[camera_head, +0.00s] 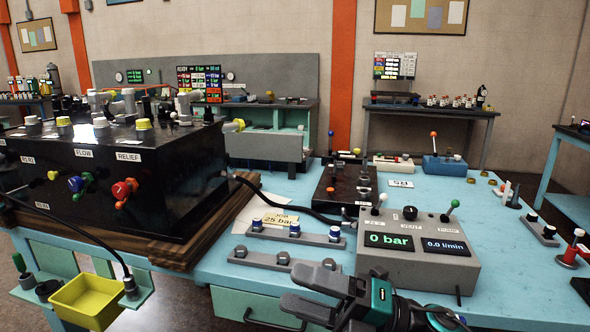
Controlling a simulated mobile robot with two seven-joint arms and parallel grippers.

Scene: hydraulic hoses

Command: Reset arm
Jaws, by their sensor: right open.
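My right gripper (296,287) shows at the bottom of the head view, right of the middle. Its dark fingers point left and stand apart, with nothing visible between them. It is in front of the blue bench's (225,262) near edge, below a grey rail with dark fittings (285,258). The grey test unit (420,243), reading 0 bar and 0.0 l/min, stands on the bench just behind my right arm. My left gripper is not in view.
A large black valve box (150,165) on a wooden base fills the left. A black hose (285,205) runs from it across the bench. Another hose (85,238) drops to a side shelf beside a yellow bin (88,300).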

